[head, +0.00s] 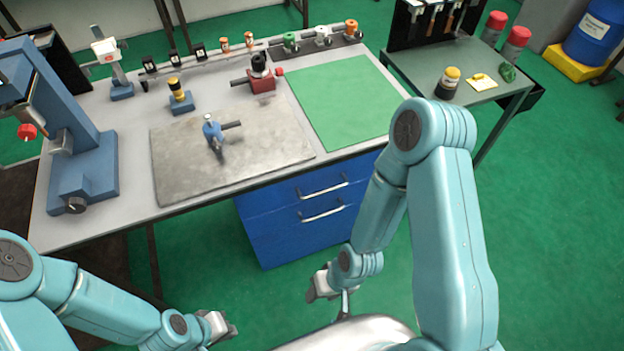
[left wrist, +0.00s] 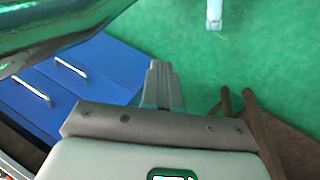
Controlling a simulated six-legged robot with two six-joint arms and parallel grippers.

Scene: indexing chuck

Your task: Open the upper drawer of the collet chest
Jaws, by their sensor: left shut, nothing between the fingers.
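The collet chest (head: 275,232) is a blue cabinet under the workbench, with two bar handles on its front. The upper drawer's handle (head: 324,191) sits just under the bench top, and the lower handle (head: 322,215) is below it. Both drawers look closed. My left gripper (head: 230,330) is low in front of the bench, left of and well short of the chest. In the left wrist view its fingers (left wrist: 162,82) are together and empty, with the blue chest (left wrist: 112,65) and both handles to the left. My right gripper (head: 320,286) is before the chest, apart from it; its fingers are unclear.
The workbench (head: 130,200) carries a grey plate, a green mat (head: 345,100), a blue press at left and several tool holders. A side table (head: 425,65) stands at right. Green floor is open before the chest. My right arm stands over the chest's right side.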

